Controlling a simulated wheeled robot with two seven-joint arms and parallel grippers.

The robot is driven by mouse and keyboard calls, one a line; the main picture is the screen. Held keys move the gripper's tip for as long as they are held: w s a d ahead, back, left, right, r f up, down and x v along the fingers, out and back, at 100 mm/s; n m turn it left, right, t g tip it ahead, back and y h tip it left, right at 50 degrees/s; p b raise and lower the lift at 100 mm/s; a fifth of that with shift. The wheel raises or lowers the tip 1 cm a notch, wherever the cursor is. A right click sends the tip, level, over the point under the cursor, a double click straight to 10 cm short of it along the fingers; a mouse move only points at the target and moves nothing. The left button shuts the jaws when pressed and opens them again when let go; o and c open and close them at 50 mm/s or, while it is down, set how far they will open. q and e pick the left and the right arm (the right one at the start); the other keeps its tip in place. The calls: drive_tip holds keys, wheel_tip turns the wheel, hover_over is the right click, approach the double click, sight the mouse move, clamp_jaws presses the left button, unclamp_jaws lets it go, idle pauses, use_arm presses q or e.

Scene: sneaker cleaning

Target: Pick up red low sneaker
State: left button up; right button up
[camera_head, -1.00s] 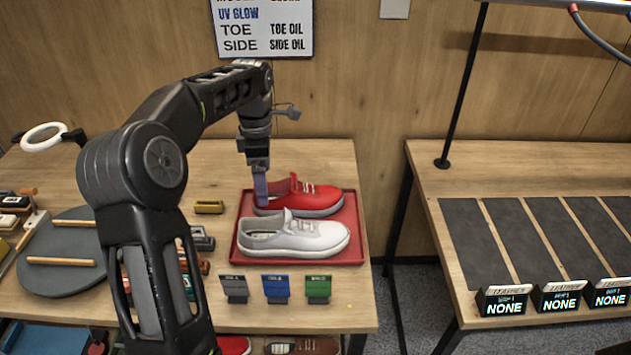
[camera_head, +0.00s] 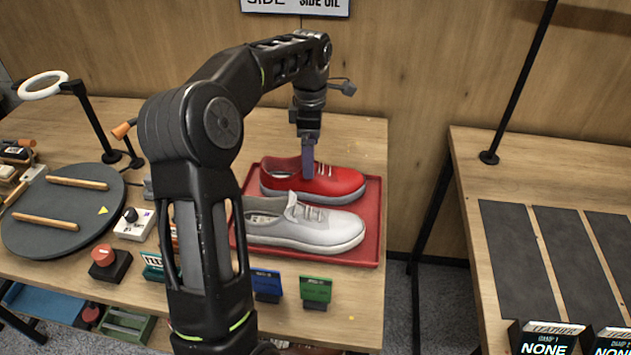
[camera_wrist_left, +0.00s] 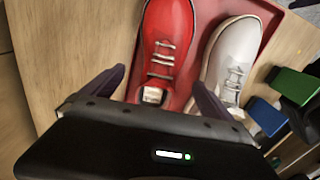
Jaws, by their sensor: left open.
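The red low sneaker (camera_head: 335,184) lies upright on the red tray (camera_head: 371,215), behind the white sneaker (camera_head: 318,230). My left gripper (camera_head: 308,160) points down at the red sneaker, with its fingers in front of the shoe's upper. In the left wrist view, the red sneaker (camera_wrist_left: 167,45) extends ahead between the two spread fingers of my left gripper (camera_wrist_left: 152,90). The right finger is over the gap between the red sneaker and the white sneaker (camera_wrist_left: 233,55). Whether the fingers touch the shoe cannot be told. My right gripper is not in view.
Blue (camera_head: 267,284) and green (camera_head: 316,290) label cards stand in front of the tray. A round grey turntable (camera_head: 65,215) with wooden bars and a ring lamp (camera_head: 43,85) are at left. A second table (camera_head: 480,180) with dark mats stands at right, across a gap.

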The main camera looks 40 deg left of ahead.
use_arm(q)
drive_tip(key=shift+f, duration=1.35)
drive_tip(key=shift+d+f+p, duration=0.15)
drive_tip(key=shift+f+p, duration=0.2)
drive_tip(key=shift+f, duration=0.95)
drive_tip(key=shift+d+f+p, duration=0.1)
drive_tip(key=shift+f+p, duration=0.25)
drive_tip(key=shift+f, duration=0.95)
drive_tip(key=c, duration=1.9)
drive_tip(key=shift+w+r, duration=0.1)
drive_tip(key=shift+r, duration=0.05)
wheel_tip(320, 180, up, 10)
drive_tip(key=shift+f+b, duration=0.1)
drive_tip(key=shift+b, duration=0.45)
